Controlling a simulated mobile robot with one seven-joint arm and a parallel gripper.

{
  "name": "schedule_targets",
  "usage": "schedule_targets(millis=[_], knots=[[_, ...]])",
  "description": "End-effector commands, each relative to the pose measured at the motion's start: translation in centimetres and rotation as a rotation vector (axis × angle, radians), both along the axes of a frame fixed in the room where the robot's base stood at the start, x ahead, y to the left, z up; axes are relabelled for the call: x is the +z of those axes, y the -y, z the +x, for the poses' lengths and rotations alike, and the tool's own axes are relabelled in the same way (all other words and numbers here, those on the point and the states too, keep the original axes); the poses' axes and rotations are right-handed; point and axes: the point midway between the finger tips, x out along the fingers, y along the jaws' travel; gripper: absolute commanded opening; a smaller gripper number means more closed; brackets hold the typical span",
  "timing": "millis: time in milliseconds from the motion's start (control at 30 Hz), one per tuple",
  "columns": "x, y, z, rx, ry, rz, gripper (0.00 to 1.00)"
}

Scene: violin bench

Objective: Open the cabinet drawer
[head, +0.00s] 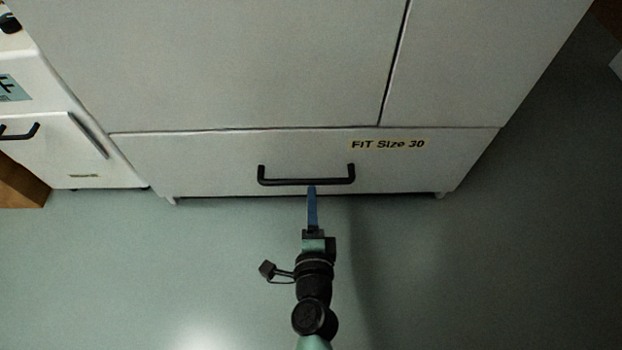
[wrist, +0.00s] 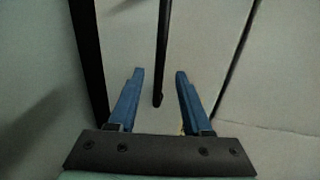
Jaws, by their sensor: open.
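The white cabinet's bottom drawer (head: 215,160) looks shut, its front in line with the doors above. Its black bar handle (head: 306,182) runs across the middle of the front. The handle also shows in the wrist view as a dark upright bar (wrist: 163,35). My gripper (head: 311,190) is at the handle's middle in the head view, with blue fingers pointing at it. In the wrist view, my gripper (wrist: 160,73) is open, with the handle's bar between the two fingers and a gap on each side. I cannot tell exactly how deep the bar sits between them.
A "FIT Size 30" label (head: 388,144) is on the drawer's upper right. Cabinet doors (head: 230,60) are above it. Another white unit with a dark handle (head: 20,132) and a brown box (head: 20,185) stand at the left. The floor (head: 450,270) in front is clear.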

Motion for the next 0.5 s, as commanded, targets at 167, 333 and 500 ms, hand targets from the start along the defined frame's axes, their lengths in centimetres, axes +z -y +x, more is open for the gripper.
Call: schedule_targets(millis=[167, 333, 500], knots=[[-0.7, 0.0, 3.3, 0.001, 0.002, -0.001, 0.49], [-1.2, 0.0, 5.5, 0.002, 0.001, -0.002, 0.49], [-1.4, -0.1, 6.6, 0.002, 0.0, -0.002, 0.49]])
